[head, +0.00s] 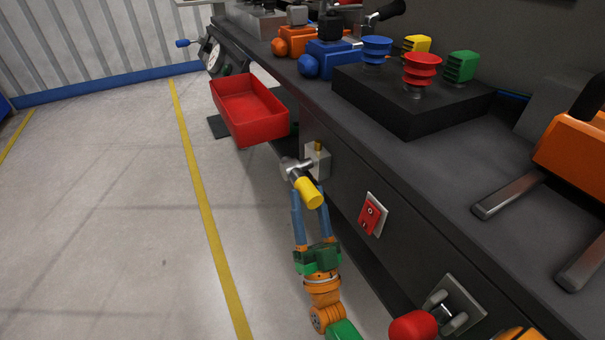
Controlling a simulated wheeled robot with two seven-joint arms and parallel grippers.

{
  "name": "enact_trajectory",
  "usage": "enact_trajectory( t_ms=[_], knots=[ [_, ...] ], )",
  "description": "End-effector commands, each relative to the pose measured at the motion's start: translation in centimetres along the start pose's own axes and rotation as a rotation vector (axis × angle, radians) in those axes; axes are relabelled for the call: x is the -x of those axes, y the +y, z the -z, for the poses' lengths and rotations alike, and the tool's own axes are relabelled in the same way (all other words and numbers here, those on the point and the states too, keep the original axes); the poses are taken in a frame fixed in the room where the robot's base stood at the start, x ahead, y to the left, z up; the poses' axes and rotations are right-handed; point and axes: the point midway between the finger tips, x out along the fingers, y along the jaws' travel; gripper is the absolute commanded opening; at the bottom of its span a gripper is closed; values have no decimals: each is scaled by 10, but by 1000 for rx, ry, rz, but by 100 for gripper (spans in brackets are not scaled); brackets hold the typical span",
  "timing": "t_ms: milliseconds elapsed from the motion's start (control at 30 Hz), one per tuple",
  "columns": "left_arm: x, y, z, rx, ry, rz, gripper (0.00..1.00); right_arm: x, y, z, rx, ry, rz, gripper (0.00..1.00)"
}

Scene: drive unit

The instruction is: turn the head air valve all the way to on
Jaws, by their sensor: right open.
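A valve with a yellow handle (308,192) sticks out from the dark front panel of the bench. Its grey metal body (292,170) sits beside a small pale mounting plate, and the handle points toward me and slightly down. My right gripper (310,207) is open, its two blue fingers reaching up from below. The fingers lie one on each side of the yellow handle, with a gap between them. I cannot tell whether either finger touches the handle. No marking of on or off can be read on the valve. My left gripper is not in view.
A red switch (371,214) and a red-knobbed lever (412,325) are on the panel to the right. A red bin (248,108) hangs farther back. The benchtop holds a black block (410,110) with coloured knobs and an orange-bodied tool (570,150). The floor at left is clear.

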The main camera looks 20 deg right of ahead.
Motion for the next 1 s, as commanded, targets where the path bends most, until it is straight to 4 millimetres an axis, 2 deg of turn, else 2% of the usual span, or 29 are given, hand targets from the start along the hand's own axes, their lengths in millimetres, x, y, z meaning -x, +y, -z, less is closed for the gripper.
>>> enact_trajectory(
  t_ms=[33,100,233,367,567,600,767,800,1000],
  knots=[
    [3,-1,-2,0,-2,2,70,-15,-1,3,0,5,1,52],
    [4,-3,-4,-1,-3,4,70,-31,-1,2,0,3,2,52],
    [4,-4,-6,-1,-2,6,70,-50,0,0,0,-1,1,52],
    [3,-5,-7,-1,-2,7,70,-58,0,-1,1,-3,1,52],
    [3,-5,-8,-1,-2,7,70,-58,0,-2,1,-5,1,52],
    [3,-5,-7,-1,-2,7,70,-58,0,-2,1,-5,1,46],
    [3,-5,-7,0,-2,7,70,-58,0,-2,1,-5,1,3],
    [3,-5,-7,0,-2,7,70,-58,0,-2,1,-5,1,0],
    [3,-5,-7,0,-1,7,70,-57,0,-2,1,-5,1,0]
  ],
)
